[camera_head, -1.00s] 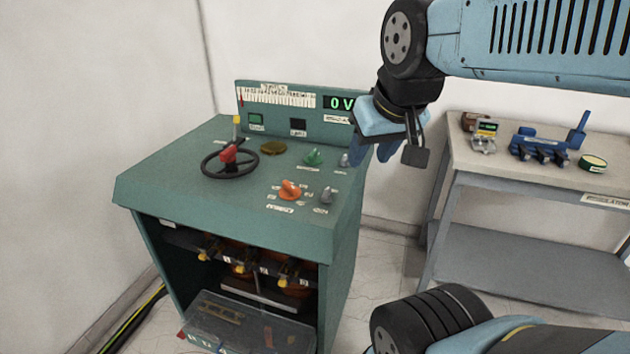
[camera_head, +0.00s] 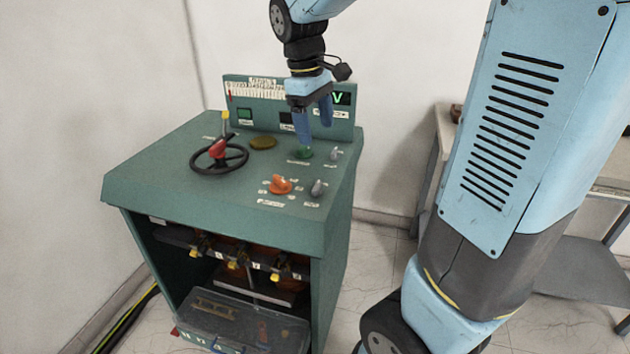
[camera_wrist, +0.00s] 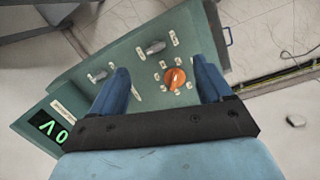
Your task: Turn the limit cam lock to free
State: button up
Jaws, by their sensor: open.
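The green console top carries several knobs; the labels are too small to read, so I cannot tell which is the limit cam lock. An orange knob (camera_head: 280,185) sits near the front right. A grey knob (camera_head: 318,188) stands to its right, and a smaller grey knob (camera_head: 335,153) is near the back right edge. A green knob (camera_head: 305,153) lies just below one fingertip in the head view. My gripper (camera_head: 317,134) is open and empty, pointing down above the back right of the console. In the wrist view the orange knob (camera_wrist: 175,78) shows between the fingers (camera_wrist: 161,68).
A red-hubbed black handwheel (camera_head: 219,155) with an upright yellow-tipped handle stands on the left of the console. A raised back panel (camera_head: 255,108) with a scale and display borders the top behind my gripper. A grey workbench (camera_head: 443,125) is at right, partly hidden by my arm.

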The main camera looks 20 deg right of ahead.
aim_at(317, 185)
jog(key=w+a+f+n+g+h, duration=0.2)
jog(key=w+a+f+n, duration=0.1)
jog(key=w+f, duration=0.3)
jog(key=x, duration=1.2)
jog(key=shift+w+d+f, duration=0.25)
jog(key=shift+w+d, duration=0.05)
jog(key=shift+w, duration=0.05)
jog(key=c, duration=1)
